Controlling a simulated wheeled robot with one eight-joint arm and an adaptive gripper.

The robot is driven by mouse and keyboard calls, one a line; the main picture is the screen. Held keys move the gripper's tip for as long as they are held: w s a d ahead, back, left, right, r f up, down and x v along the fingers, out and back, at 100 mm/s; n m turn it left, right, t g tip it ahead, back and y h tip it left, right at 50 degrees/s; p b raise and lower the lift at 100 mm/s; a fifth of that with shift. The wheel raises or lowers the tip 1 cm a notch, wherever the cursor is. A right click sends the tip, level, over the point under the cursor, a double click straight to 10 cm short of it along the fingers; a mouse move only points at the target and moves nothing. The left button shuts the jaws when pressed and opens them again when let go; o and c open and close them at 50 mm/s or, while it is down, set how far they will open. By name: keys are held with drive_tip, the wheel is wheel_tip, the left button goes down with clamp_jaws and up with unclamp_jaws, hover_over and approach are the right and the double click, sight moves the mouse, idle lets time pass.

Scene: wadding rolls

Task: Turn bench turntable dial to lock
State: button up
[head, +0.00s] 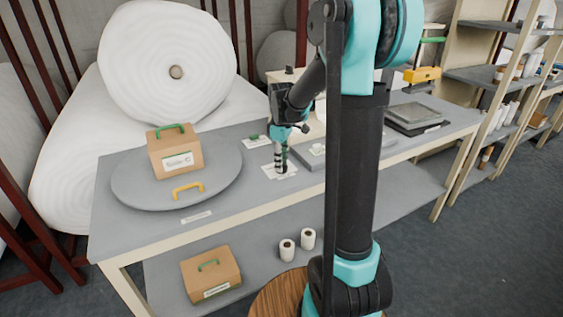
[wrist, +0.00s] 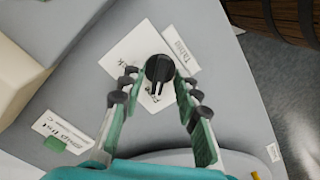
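The dial (wrist: 159,68) is a round black knob with a pointer bar, on a white card (wrist: 136,48) on the bench. In the wrist view its bar points down the picture, toward my palm. Part of the card's lettering shows, but most is too small or covered. My gripper (wrist: 160,80) is open, one finger on each side of the dial, with gaps visible on both sides. In the head view my gripper (head: 281,170) points down at the card and hides the dial. The round grey turntable (head: 124,184) lies on the bench to its left.
A cardboard box (head: 176,158) with a green handle stands on the turntable, beside a yellow handle (head: 188,190). A grey flat plate (head: 308,155) lies right of my gripper. Another box (head: 212,276) and two small white rolls (head: 287,250) sit on the lower shelf.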

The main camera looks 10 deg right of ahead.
clamp_jaws()
drive_tip(key=shift+m, duration=0.3)
drive_tip(key=m, duration=0.3)
drive_tip(key=shift+m, duration=0.3)
drive_tip(key=m, duration=0.3)
drive_tip(key=shift+m, duration=0.3)
drive_tip(key=m, duration=0.4)
drive_tip(key=shift+m, duration=2.2)
